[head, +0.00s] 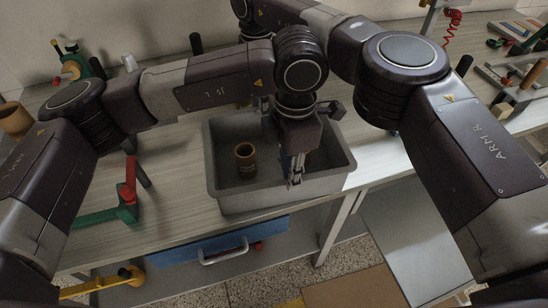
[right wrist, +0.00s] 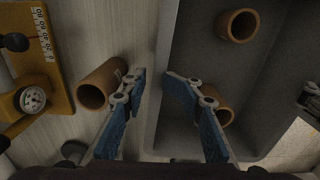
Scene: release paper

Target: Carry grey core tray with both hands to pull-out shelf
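The grey core tray (head: 222,188) stands on the workbench near its front edge. A brown core (head: 245,163) is inside, and the right wrist view shows two cores in the tray, one (right wrist: 238,25) farther up and one (right wrist: 220,110) partly behind a finger. My left gripper (head: 294,178) points down over the tray, near its front wall; its finger gap is unclear. My right gripper (right wrist: 155,78) has its fingers apart, with the tray's side wall (right wrist: 160,110) showing between them. A grey panel (head: 410,235), possibly the pull-out shelf, sits low at right.
Another brown core (right wrist: 103,83) lies on the bench beside the tray. A dial gauge (right wrist: 32,99) is at the left of that view. A green and red tool (head: 128,205) lies left of the tray. A blue drawer (head: 180,250) is below the bench front. Tools crowd the right back.

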